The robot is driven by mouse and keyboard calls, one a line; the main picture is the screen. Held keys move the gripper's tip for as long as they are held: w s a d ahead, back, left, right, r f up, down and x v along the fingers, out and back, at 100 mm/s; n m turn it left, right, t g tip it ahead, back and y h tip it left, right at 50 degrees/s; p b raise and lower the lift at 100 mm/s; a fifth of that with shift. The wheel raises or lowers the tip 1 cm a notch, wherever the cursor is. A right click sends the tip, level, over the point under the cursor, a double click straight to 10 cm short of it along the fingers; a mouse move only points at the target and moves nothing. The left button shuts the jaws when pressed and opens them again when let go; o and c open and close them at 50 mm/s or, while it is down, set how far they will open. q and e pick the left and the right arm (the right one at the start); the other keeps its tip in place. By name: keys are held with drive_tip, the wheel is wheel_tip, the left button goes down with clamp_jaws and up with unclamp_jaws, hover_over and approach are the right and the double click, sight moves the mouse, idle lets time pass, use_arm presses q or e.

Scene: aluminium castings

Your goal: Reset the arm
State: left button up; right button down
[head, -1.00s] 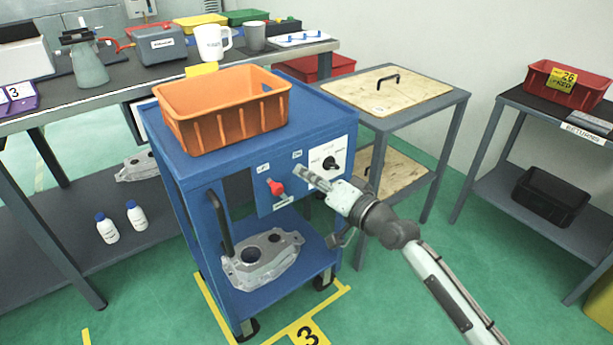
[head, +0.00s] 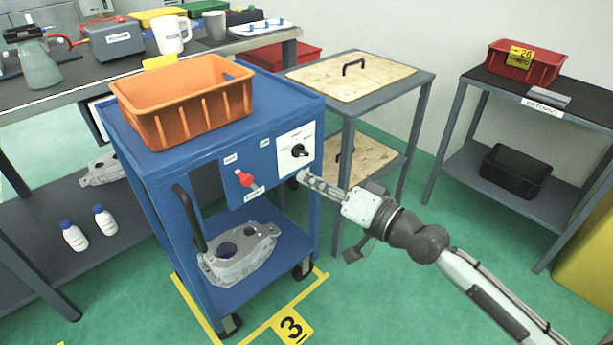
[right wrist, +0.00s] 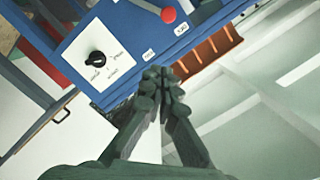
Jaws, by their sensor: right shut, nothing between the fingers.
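My right gripper (head: 307,179) is shut and empty. In the head view it is just right of the front panel of the blue cart (head: 163,178), below the black knob (head: 300,150) on its white plate. The red lever (head: 244,178) is on the same panel, left of the knob. In the right wrist view the closed fingers (right wrist: 160,78) show in front of the panel, with the black knob (right wrist: 96,59) and red lever end (right wrist: 168,15) above them. I cannot tell whether the fingertips touch anything. My left gripper is not in view.
An orange bin (head: 185,105) sits on the cart top, and a metal casting (head: 240,254) on its lower shelf. A table at right holds a red bin (head: 525,65). Green floor lies open in front.

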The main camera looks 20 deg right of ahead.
drive_tip(key=s+d+f+n+g+h, duration=0.1)
drive_tip(key=s+f+g+h, duration=0.15)
drive_tip(key=f, duration=0.65)
drive_tip(key=s+d+f+n+g+h, duration=0.1)
drive_tip(key=s+f+n+g, duration=0.15)
drive_tip(key=f, duration=0.55)
drive_tip(key=s+d+f+g+h, duration=0.1)
drive_tip(key=s+f+g, duration=0.15)
drive_tip(key=f, duration=0.65)
drive_tip(key=s+d+f+n+g+h, duration=0.3)
drive_tip(key=s+f+g+h, duration=0.1)
drive_tip(key=s+f, duration=0.9)
drive_tip(key=shift+s+g, duration=0.6)
drive_tip(key=shift+g, duration=0.05)
